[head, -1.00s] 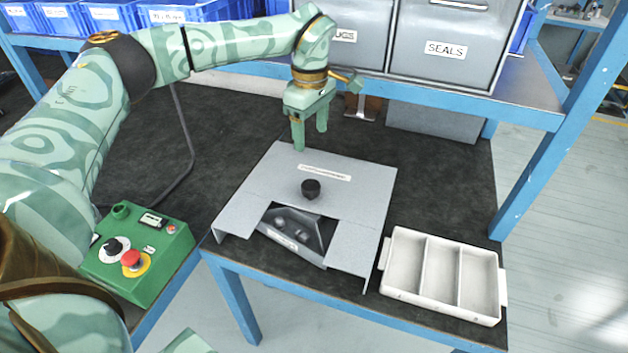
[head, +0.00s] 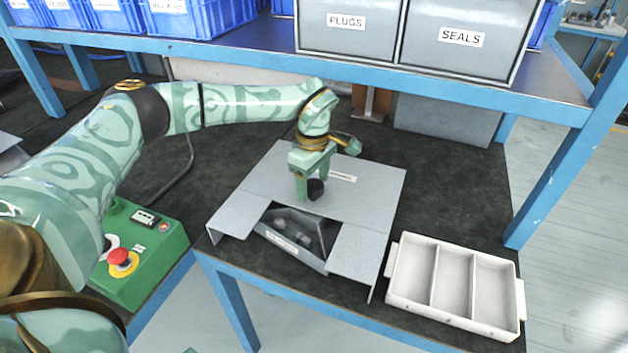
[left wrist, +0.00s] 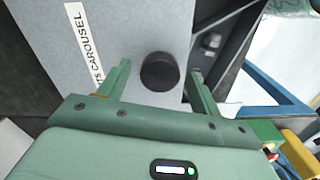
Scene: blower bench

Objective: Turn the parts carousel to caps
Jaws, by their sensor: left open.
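The parts carousel is a grey housing (head: 360,190) on the bench, with a black knob (head: 316,189) on its top plate. Its front opening shows a dark tray section (head: 300,232) with a few small grey parts; the label there is too small to read. My left gripper (head: 312,192) is open and low over the top plate, at the knob. In the left wrist view the knob (left wrist: 160,71) lies between the two spread fingers (left wrist: 158,75), with a gap on each side. A strip there reads "CAROUSEL" (left wrist: 84,42). My right gripper is not in view.
A white three-compartment tray (head: 455,285), empty, stands at the right. A green control box (head: 150,250) with a red button (head: 122,257) stands at the left. A blue shelf beam (head: 440,78) with grey PLUGS and SEALS bins (head: 461,37) runs above the back.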

